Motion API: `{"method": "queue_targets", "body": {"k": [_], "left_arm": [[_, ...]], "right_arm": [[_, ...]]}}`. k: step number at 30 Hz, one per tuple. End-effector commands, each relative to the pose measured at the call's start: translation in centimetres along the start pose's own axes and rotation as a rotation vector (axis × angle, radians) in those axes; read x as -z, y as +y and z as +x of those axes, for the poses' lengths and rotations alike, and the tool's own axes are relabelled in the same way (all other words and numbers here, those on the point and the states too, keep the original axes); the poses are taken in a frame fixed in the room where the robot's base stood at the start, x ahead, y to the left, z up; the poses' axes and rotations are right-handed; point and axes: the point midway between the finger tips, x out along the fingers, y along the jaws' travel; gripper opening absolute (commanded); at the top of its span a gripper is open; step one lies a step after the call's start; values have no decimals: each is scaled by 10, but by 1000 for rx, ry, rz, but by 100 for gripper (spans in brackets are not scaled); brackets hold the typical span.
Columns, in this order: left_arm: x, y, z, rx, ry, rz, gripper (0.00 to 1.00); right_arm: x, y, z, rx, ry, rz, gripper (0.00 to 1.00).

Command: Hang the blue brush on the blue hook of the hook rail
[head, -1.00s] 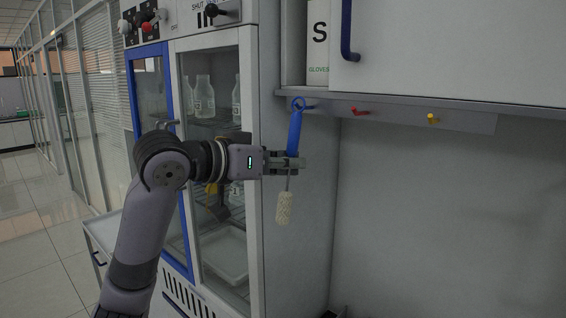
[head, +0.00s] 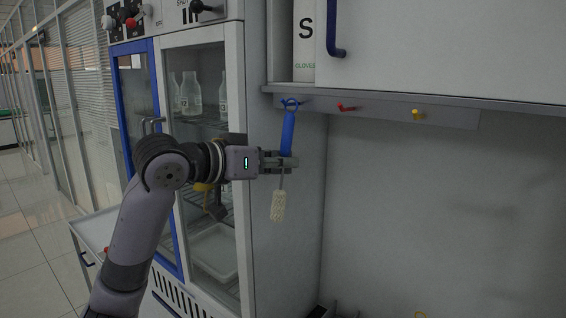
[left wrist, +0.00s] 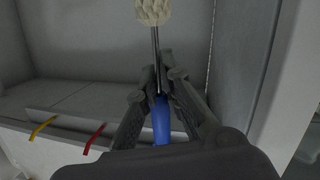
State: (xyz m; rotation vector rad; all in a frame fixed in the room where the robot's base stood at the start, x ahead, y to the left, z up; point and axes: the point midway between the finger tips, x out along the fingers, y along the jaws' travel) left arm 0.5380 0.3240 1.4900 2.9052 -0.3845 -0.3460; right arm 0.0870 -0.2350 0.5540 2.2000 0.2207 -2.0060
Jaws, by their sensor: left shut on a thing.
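The blue brush (head: 287,134) hangs nearly upright in my left gripper (head: 286,163), ring up and pale bristle head down. The gripper is shut on the lower part of its handle. The ring at its top is level with the left end of the grey hook rail (head: 381,109), overlapping the blue hook (head: 304,103). I cannot tell whether the ring is around the hook or in front of it. In the left wrist view, the fingers (left wrist: 160,88) close around the brush's blue handle (left wrist: 161,122). My right gripper is not in view.
A red hook (head: 346,107) and a yellow hook (head: 418,114) are further right on the rail. A glass-door cabinet (head: 247,70) with bottles stands at left. A white wall cupboard (head: 430,45) is above the rail. The wall below the rail is clear.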

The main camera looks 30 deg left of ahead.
Motion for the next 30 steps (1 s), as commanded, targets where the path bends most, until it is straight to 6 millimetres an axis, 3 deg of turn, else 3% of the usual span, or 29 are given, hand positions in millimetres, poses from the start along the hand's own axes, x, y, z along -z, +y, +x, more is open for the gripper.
{"method": "queue_targets", "body": {"k": [3,4,14,24,30], "left_arm": [[0,0,0,0,0,0,0],[0,0,0,0,0,0,7],[0,0,0,0,0,0,29],[0,0,-2,0,0,0,30],[0,-1,-25,3,2,3,30]], "right_arm": [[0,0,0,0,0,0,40],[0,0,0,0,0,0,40],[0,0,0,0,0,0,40],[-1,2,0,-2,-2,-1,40],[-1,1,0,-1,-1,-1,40]]}}
